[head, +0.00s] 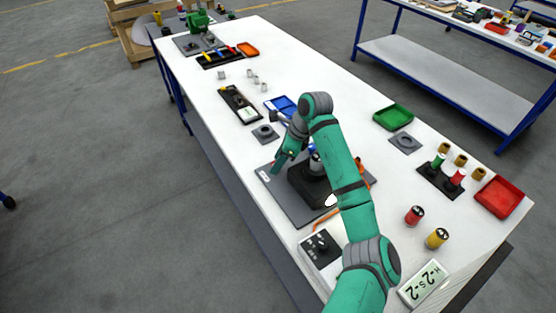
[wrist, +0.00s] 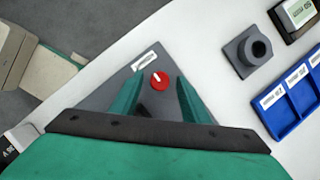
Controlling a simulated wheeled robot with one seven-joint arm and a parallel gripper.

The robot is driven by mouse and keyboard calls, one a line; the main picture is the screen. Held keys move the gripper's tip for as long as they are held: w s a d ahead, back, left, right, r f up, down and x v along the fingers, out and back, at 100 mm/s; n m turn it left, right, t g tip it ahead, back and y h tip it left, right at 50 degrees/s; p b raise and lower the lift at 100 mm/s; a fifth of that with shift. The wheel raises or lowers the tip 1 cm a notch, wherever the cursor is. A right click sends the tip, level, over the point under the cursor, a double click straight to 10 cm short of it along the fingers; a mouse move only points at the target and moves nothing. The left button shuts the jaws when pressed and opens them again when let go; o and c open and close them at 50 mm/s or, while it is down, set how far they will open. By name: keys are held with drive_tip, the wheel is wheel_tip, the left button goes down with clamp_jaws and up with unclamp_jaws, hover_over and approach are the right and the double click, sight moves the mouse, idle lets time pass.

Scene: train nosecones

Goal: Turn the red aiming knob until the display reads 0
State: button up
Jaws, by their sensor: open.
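The red aiming knob (wrist: 159,79) with a white pointer mark shows in the wrist view, on a grey plate (wrist: 110,93) beside a small white label (wrist: 145,60). My gripper (wrist: 162,76) is open, its two green fingers on either side of the knob in the picture; I cannot tell whether they touch it. In the head view my gripper (head: 279,163) is over the left part of the grey plate (head: 292,209), and the knob cannot be made out. A pale panel (head: 424,284) at the table's near end bears large characters, seemingly "H-2 S-2", seen turned around.
A black block (head: 308,187) stands on the plate beneath my arm. A grey socket piece (wrist: 248,50) and a blue divided tray (wrist: 293,103) lie close by. Red (head: 414,215) and yellow (head: 437,237) cylinders stand right of my arm.

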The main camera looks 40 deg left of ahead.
drive_tip(key=c, duration=1)
drive_tip(key=shift+d+m, duration=0.1)
drive_tip(key=shift+m, duration=0.2)
drive_tip(key=m+t, duration=0.1)
drive_tip(key=m, duration=0.2)
drive_tip(key=shift+s+m+t, duration=0.1)
drive_tip(key=shift+m+t, duration=0.2)
drive_tip(key=m+t, duration=0.1)
drive_tip(key=m, duration=0.3)
drive_tip(key=shift+s+m+t, duration=0.15)
drive_tip(key=shift+m+t, duration=0.15)
drive_tip(key=shift+t, duration=0.1)
drive_tip(key=m, duration=0.2)
drive_tip(key=m+t, duration=0.1)
drive_tip(key=m, duration=0.1)
drive_tip(key=shift+s+a+m+h, duration=0.2)
drive_tip(key=shift+m+h, duration=0.1)
drive_tip(key=shift+h, duration=0.1)
drive_tip(key=shift+a+m+t+h, duration=0.1)
drive_tip(key=shift+m+t+h, duration=0.25)
drive_tip(key=shift+m, duration=0.7)
drive_tip(key=shift+m+t+h, duration=0.35)
drive_tip(key=shift+m, duration=0.7)
